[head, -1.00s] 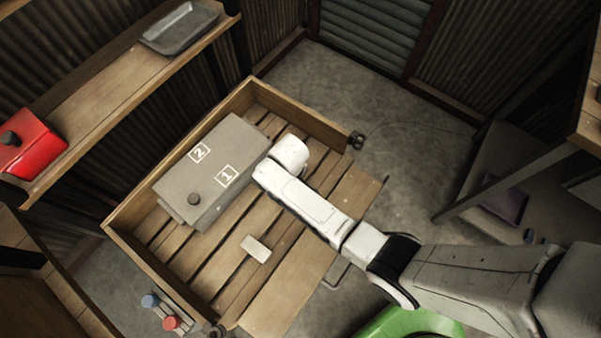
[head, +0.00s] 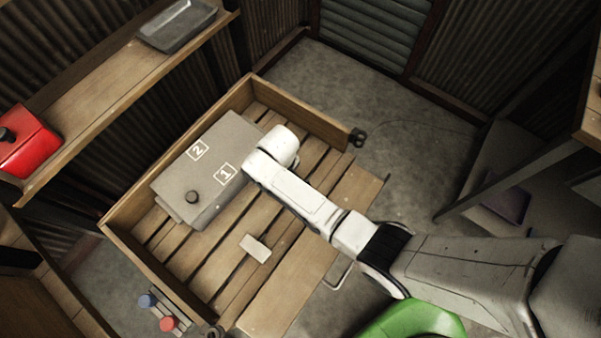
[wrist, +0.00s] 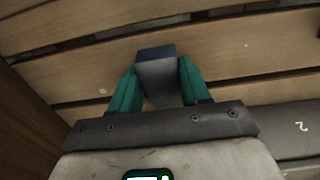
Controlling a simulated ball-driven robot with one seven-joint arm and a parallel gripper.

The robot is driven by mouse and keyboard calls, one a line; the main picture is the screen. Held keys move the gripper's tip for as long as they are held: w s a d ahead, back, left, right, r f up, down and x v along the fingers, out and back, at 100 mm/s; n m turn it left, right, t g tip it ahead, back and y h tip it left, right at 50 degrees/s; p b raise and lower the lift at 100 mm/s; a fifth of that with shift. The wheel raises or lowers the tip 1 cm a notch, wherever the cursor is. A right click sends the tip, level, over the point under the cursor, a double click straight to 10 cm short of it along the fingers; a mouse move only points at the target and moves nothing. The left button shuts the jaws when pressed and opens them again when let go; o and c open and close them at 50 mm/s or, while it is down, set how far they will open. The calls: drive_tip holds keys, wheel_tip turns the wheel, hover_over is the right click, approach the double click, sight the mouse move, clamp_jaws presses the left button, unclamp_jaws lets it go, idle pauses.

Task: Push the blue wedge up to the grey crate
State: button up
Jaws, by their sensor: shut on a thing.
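The blue wedge (wrist: 157,76) shows in the wrist view, dark blue at its far end and greyer on its near face. My gripper (wrist: 158,68) has its two teal fingers shut on the wedge's sides, above wooden slats. The grey crate (head: 215,148), marked 1 and 2, stands on the slatted wooden bed in the head view. Its corner with the 2 shows at the lower right of the wrist view (wrist: 298,127). In the head view my arm's white end is beside the crate's right side and hides the fingers and wedge. Whether wedge and crate touch cannot be told.
The wooden bed has raised side boards (head: 310,118) at the back and left. A small pale block (head: 255,248) lies on the slats in front of the crate. A shelf at upper left holds a metal tray (head: 178,24) and a red box (head: 30,145).

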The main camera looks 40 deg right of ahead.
drive_tip(key=shift+w+a, duration=0.1)
drive_tip(key=shift+w, duration=0.15)
drive_tip(key=shift+w+a+b, duration=0.1)
drive_tip(key=shift+w+b, duration=0.2)
drive_tip(key=shift+b, duration=0.05)
drive_tip(key=shift+w+a, duration=0.1)
drive_tip(key=shift+w, duration=0.25)
drive_tip(key=shift+w, duration=0.1)
drive_tip(key=o, duration=1)
drive_tip(key=shift+c, duration=0.2)
wheel_tip(320, 180, up, 11)
drive_tip(key=p, duration=0.1)
